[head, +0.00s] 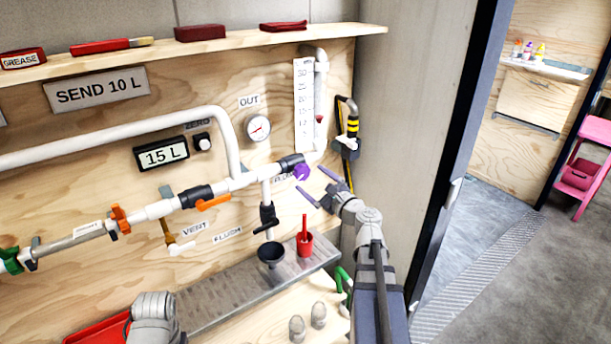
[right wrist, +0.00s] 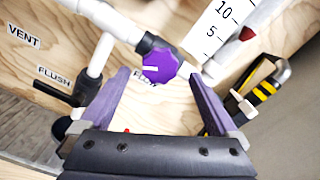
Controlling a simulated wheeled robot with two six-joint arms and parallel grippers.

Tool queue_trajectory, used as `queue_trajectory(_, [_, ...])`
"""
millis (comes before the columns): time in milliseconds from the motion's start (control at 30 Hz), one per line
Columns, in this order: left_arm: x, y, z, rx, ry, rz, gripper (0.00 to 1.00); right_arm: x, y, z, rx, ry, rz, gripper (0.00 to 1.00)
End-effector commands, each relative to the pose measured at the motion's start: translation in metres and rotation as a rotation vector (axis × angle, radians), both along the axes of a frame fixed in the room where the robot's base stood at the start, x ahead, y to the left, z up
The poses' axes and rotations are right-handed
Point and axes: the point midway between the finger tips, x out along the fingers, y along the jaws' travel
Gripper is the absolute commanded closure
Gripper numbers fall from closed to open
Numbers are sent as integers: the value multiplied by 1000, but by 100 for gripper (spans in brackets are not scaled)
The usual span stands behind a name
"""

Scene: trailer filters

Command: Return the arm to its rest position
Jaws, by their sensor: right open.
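My right gripper (head: 321,186) is open and empty in the head view, just right of the purple knob (head: 301,171) at the end of the pipe. In the right wrist view the purple knob (right wrist: 161,66) shows beyond and between the two spread fingers (right wrist: 160,98), apart from them. My right arm reaches up from the bottom of the head view. A grey part of my left arm (head: 154,318) shows at the bottom left; its gripper is not in view.
A wooden panel carries white pipes, an orange lever (head: 213,202), a gauge (head: 258,128) and a display (head: 161,153) reading 15 L. A door frame (head: 455,150) stands right of my arm.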

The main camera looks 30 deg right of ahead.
Motion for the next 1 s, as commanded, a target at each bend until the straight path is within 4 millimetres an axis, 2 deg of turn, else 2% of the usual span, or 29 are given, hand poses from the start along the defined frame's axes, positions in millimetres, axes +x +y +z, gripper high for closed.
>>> queue_trajectory(33, [0,0,0,0,0,0,50,-7,0,0,0,0,-1,4])
queue_trajectory(200, [0,0,0,0,0,0,50,-15,-1,0,0,0,1,4])
queue_trajectory(767, [0,0,0,0,0,0,50,-14,3,-1,-12,4,10,4])
queue_trajectory(867, [0,0,0,0,0,0,50,-9,26,-11,-99,36,68,4])
queue_trajectory(967, [0,0,0,0,0,0,50,-4,75,-33,-292,100,201,4])
queue_trajectory(1000, [0,0,0,0,0,0,50,-4,99,-45,-395,131,273,4])
